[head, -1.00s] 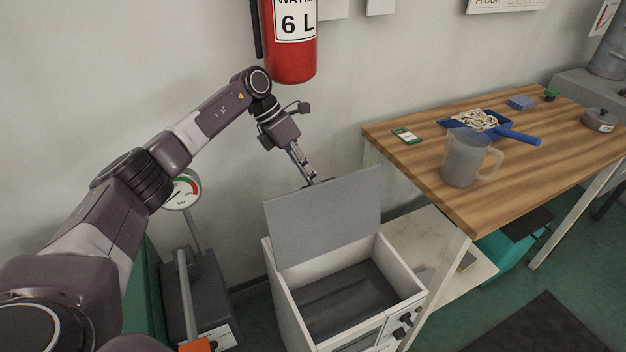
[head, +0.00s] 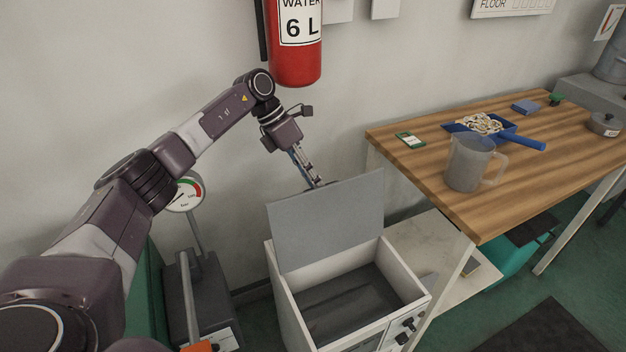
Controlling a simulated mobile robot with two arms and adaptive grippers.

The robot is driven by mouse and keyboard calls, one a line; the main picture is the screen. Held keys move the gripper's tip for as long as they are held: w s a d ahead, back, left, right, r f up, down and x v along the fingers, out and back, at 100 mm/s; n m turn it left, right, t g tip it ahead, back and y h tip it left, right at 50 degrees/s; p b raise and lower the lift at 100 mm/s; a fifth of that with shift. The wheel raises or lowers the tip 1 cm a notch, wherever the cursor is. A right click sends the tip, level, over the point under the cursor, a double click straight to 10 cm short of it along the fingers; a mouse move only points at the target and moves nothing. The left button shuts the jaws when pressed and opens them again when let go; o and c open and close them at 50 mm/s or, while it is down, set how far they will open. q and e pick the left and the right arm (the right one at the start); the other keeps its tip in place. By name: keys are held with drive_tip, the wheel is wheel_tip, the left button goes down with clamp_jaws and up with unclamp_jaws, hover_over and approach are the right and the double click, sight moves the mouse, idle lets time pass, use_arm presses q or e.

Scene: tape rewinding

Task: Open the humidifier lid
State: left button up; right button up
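The humidifier (head: 285,306) is a white box on the floor with a dark, empty-looking interior and knobs on its front. Its grey lid (head: 327,222) stands raised, roughly upright, along the back edge. My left gripper (head: 316,183) is just behind the lid's top edge, pointing down. Its fingertips are partly hidden by the lid, and I cannot tell whether they touch it or how far apart they are. My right gripper is not in view.
A wooden table (head: 430,171) stands right of the humidifier, holding a clear jug (head: 467,165) and a blue scoop (head: 520,138). A red extinguisher (head: 293,62) hangs on the wall. A scale with a dial (head: 186,192) stands to the left.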

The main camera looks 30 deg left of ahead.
use_arm(q)
drive_tip(key=s+a+r, duration=0.2)
drive_tip(key=a, duration=1.1)
drive_tip(key=shift+s+a, duration=0.15)
drive_tip(key=shift+s, duration=0.1)
drive_tip(key=shift+r, duration=0.2)
